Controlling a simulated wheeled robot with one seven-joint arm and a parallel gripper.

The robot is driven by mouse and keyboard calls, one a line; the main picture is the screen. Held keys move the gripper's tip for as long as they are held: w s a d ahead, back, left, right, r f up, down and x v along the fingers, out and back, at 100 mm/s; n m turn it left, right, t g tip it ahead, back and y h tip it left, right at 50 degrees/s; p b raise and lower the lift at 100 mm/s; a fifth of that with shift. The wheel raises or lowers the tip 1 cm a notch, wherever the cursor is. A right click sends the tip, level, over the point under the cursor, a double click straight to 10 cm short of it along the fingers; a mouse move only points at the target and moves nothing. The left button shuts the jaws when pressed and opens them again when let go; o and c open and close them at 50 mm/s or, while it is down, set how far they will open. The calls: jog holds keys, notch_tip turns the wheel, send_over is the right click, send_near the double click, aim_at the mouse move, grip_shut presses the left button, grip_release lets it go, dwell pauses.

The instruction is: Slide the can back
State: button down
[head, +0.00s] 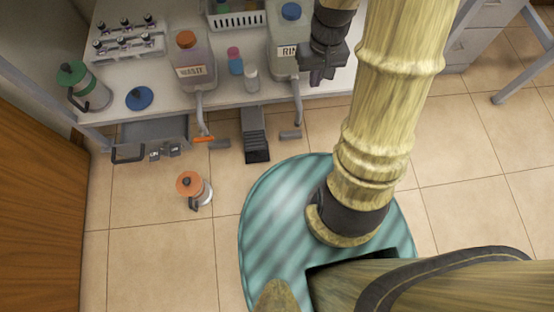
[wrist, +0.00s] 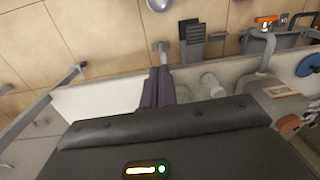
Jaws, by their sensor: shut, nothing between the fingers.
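Two cans show in the head view. One with an orange lid and dark handle (head: 194,189) stands on the floor in front of the bench. The other has a green lid (head: 81,87) and stands at the bench's left end. My gripper (head: 318,80) is above the front of the white bench, right of the RINSE bottle and well away from both cans. In the wrist view its dark fingers (wrist: 158,88) are together, with nothing seen between them. I cannot make out either can in the wrist view.
The bench (head: 160,110) holds a WASTE bottle (head: 194,68), a RINSE bottle (head: 288,50), small bottles, a blue lid (head: 139,98) and a white basket (head: 236,18). An orange-handled tap (head: 203,138) and a dark pedal (head: 257,150) are in front. Floor around the orange-lidded can is clear.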

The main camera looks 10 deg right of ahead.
jog(key=s+a+r+t+p, duration=0.2)
jog(key=s+a+r+t, duration=0.1)
jog(key=r, duration=0.5)
jog(key=shift+s+a+r+h, duration=0.35)
jog(key=shift+s+a+h, duration=0.05)
jog(key=shift+s+a, duration=0.15)
jog(key=shift+w+d, duration=0.1)
